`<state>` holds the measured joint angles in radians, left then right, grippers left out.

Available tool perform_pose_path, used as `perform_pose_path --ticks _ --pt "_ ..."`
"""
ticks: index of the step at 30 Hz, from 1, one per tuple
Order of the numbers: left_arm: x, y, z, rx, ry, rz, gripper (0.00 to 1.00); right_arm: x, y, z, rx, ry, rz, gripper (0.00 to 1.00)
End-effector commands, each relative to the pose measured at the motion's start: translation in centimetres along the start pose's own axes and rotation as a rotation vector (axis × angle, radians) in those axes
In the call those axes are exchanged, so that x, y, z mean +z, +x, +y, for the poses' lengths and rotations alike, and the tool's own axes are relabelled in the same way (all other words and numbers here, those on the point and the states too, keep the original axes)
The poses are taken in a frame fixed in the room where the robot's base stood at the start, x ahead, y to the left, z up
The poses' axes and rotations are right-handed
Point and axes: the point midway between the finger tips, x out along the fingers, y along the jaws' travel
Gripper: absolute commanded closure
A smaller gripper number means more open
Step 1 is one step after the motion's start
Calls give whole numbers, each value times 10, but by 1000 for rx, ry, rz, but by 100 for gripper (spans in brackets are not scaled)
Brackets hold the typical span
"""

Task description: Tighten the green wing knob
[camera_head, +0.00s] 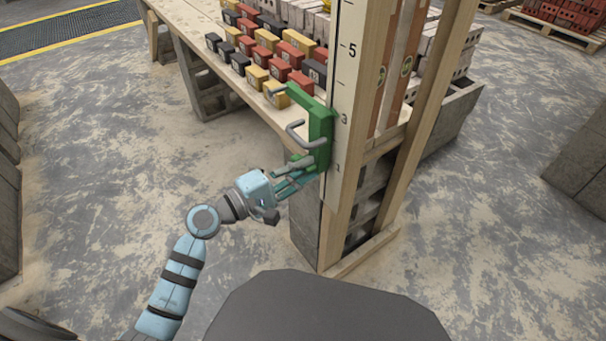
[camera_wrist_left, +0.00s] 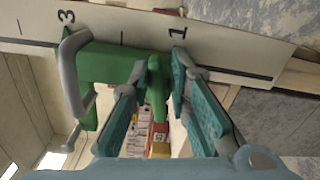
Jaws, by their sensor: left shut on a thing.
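A green clamp-like bracket (camera_head: 320,138) with grey bar handles sits against the numbered white board (camera_head: 343,90) on the wooden post. The green wing knob (camera_head: 299,161) is at its lower end, partly hidden by my gripper. My left gripper (camera_head: 303,177) reaches it from the lower left. In the left wrist view, the green wing knob (camera_wrist_left: 157,88) stands between the two teal fingers, and my left gripper (camera_wrist_left: 158,68) is shut on it. The bracket (camera_wrist_left: 105,64) and a grey handle (camera_wrist_left: 72,75) lie to the left there. My right gripper is not in view.
A wooden bench (camera_head: 180,18) behind holds several rows of coloured blocks (camera_head: 270,60). Concrete blocks (camera_head: 305,220) stand beside the post's foot. The floor (camera_head: 110,170) to the left is clear.

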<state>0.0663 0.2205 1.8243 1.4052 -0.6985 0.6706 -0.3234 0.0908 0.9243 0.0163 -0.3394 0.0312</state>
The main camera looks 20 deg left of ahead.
Motion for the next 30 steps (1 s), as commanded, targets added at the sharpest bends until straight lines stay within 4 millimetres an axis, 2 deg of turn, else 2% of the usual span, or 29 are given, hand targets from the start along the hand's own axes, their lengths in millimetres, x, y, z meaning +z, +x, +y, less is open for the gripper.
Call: perform_pose_path --ticks 9,27,28,30 --pt "-1 0 -1 6 153 4 100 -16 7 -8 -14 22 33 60" --pt "-1 0 0 6 190 3 100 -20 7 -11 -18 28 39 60" --pt "-1 0 0 6 189 3 78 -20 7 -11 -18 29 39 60" --pt "-1 0 -1 5 189 2 67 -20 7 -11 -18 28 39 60"
